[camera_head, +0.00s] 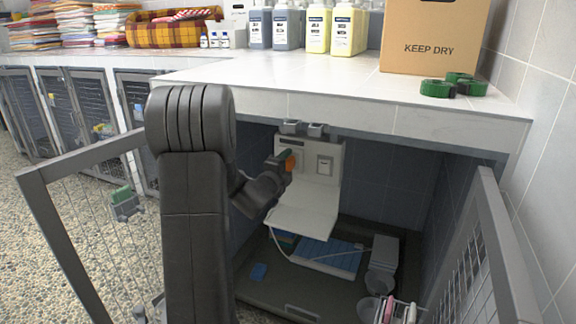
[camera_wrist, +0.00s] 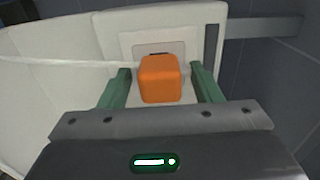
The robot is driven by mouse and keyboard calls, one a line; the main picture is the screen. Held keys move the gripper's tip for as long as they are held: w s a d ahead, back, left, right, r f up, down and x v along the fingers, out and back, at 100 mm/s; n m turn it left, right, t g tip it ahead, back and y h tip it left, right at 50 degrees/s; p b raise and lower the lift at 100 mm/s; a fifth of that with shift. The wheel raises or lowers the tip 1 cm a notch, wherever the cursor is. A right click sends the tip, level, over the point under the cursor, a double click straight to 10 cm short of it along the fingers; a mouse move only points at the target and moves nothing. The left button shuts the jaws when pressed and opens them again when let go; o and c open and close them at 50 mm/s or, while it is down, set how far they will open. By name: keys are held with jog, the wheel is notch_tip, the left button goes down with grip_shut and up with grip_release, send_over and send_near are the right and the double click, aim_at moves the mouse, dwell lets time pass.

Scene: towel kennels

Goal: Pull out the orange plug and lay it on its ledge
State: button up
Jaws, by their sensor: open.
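The orange plug (camera_wrist: 160,80) sits at a socket plate (camera_wrist: 132,45) on the white wall panel in the wrist view. In the head view the orange plug (camera_head: 291,163) shows at the panel's left side, partly covered by my gripper. My gripper (camera_wrist: 163,85) is open, with one green finger on each side of the plug; a gap shows at both sides. In the head view my gripper (camera_head: 285,160) is at the panel under the counter. The white ledge (camera_head: 300,222) juts out below the panel. A pale cord runs left from the plug in the wrist view.
A second switch plate (camera_head: 324,166) is right of the plug. The counter edge (camera_head: 330,112) overhangs the panel. Open mesh doors stand left (camera_head: 95,235) and right (camera_head: 480,265). A blue mat (camera_head: 325,256) and a grey container (camera_head: 384,250) are on the kennel floor.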

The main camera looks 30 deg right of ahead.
jog(key=shift+b, duration=0.35)
dwell(0.5)
grip_shut()
jog(key=b+v, duration=0.1)
jog(key=v, duration=0.5)
jog(key=shift+b, duration=0.4)
dwell(0.7)
jog(key=n+b, duration=0.6)
jog(key=n, duration=1.2)
send_over(301, 227)
jog(key=shift+a+f, duration=0.1)
jog(key=shift+f, duration=7.6)
jog(key=shift+w+f+p, duration=0.1)
jog(key=shift+f+p, duration=0.2)
jog(key=shift+f, duration=1.3)
